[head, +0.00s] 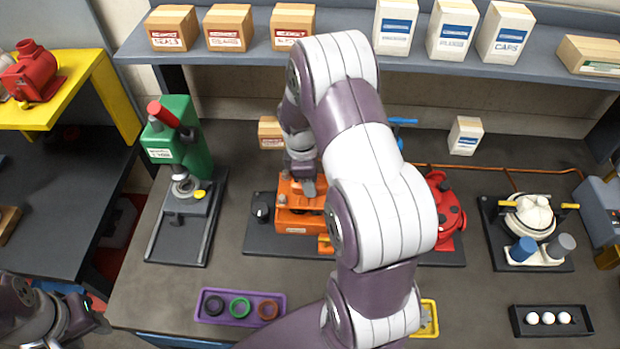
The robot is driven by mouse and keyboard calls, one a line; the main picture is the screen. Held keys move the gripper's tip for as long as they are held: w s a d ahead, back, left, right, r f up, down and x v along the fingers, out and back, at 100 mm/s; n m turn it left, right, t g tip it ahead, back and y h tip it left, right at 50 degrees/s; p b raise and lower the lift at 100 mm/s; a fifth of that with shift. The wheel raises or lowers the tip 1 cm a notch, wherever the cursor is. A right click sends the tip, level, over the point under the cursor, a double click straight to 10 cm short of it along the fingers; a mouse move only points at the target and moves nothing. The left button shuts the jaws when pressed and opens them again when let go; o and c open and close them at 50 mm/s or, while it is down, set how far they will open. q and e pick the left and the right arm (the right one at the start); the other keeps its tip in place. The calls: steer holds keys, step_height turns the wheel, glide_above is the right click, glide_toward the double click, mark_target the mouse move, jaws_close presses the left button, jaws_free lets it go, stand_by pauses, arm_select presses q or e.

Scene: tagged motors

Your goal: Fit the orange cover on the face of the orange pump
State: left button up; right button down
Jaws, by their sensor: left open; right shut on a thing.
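The orange pump (292,222) sits on a dark base plate in the middle of the bench, partly hidden behind my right arm. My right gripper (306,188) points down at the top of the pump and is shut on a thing. That thing is mostly hidden and blends with the orange of the pump. It looks like the orange cover, but I cannot tell its edges apart or whether it touches the pump's face. My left gripper (92,314) is open, low at the far left, away from the pump.
A green press (180,140) stands left of the pump, and a red pump (448,215) stands to the right, partly behind my arm. A purple tray (201,308) with coloured rings lies in front. A black tray (552,329) with white balls is front right. A shelf (350,58) with boxes runs behind.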

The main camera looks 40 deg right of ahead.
steer(key=shift+f+b, duration=1.7)
steer(key=shift+f, duration=1.25)
steer(key=c, duration=0.9)
jaws_free()
steer(key=o, duration=0.3)
step_height(320, 180, up, 6)
steer(key=p, duration=0.6)
steer(key=shift+r, duration=0.1)
